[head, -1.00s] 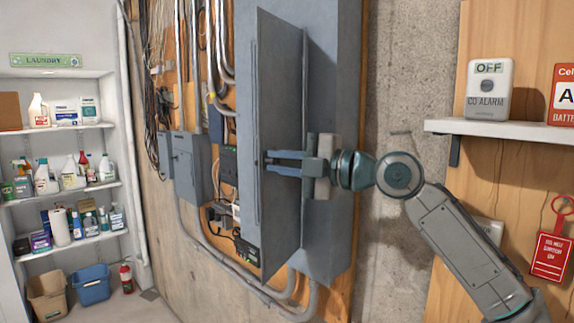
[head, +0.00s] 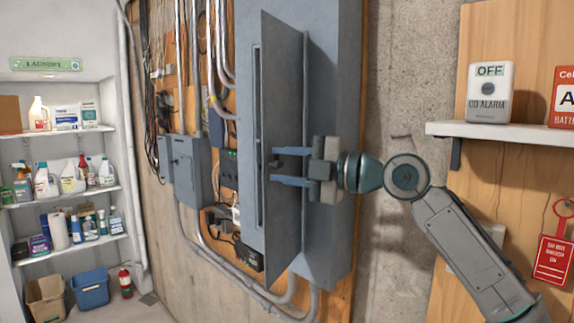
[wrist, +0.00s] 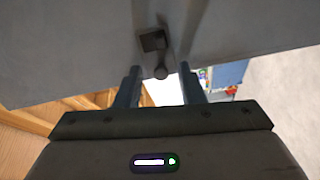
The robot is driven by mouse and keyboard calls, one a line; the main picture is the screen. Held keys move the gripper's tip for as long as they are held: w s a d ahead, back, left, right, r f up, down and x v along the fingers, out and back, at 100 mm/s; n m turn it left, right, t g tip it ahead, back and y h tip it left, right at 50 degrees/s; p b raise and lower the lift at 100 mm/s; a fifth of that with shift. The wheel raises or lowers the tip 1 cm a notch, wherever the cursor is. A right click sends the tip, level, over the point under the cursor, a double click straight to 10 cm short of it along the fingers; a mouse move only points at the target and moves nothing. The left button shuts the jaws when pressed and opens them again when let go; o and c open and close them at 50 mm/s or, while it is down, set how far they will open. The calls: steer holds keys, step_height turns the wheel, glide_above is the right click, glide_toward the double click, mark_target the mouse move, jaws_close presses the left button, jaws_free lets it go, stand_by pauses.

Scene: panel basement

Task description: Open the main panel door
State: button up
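The main panel door (head: 283,90) is a tall grey metal sheet. In the head view it stands swung out from the grey panel box (head: 335,90), at a large angle to its front. A small dark handle (head: 277,164) projects from the door face toward my gripper; it shows with a rounded end in the wrist view (wrist: 155,48). My gripper (head: 275,166) is open, its two fingers spread above and below the handle in the head view. In the wrist view the fingertips (wrist: 162,72) flank the handle's end with gaps, apparently not touching it.
Smaller grey boxes (head: 190,165) and conduits (head: 205,245) run along the wall to the left. A shelf (head: 500,132) with a CO alarm (head: 490,92) is at right, above my arm. Laundry shelves (head: 70,190) stand far left.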

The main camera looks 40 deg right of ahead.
steer(key=b+v, duration=0.4)
steer(key=v, duration=1)
steer(key=shift+w+a, duration=0.1)
steer(key=shift+a, duration=0.05)
